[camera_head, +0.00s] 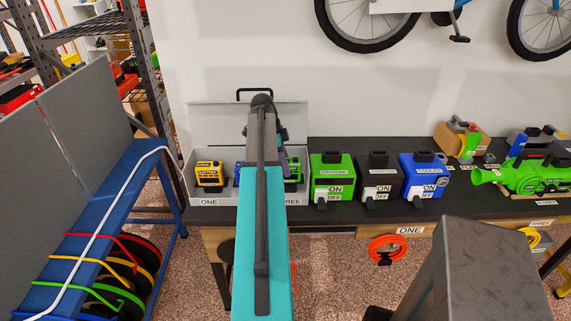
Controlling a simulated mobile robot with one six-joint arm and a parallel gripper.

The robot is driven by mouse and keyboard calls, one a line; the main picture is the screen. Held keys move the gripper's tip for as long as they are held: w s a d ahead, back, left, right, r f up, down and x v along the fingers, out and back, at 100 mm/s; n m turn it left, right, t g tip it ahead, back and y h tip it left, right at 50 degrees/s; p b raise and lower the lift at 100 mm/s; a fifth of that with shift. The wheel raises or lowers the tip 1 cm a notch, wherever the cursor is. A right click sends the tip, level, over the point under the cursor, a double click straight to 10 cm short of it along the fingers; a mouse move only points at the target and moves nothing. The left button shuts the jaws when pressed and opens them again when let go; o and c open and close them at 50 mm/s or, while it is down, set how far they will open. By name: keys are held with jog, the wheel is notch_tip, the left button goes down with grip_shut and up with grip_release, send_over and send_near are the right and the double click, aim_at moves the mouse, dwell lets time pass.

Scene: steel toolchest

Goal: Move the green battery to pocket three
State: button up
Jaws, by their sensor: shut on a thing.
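The steel toolchest (195,189) stands open at the left end of the black bench, with pockets labelled ONE and THREE showing. The green battery (295,169) is at the right end, at the pocket labelled THREE, partly behind my arm. I cannot tell whether it is fully seated. A yellow battery (209,173) stands in pocket ONE. A blue battery (238,168) shows only as a sliver beside my arm, around the middle pocket. My gripper (287,153) is at the green battery and shut on it; its fingers are mostly hidden by my arm.
A green blower (530,176) lies farther right on the black bench (340,217). A blue rack (90,215) with coloured cords stands at left.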

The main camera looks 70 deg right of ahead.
jog(key=shift+f+b, duration=0.3)
jog(key=shift+f, duration=0.35)
jog(key=o, duration=1.6)
jog(key=shift+b+v, duration=1.55)
jog(key=shift+v, duration=5.35)
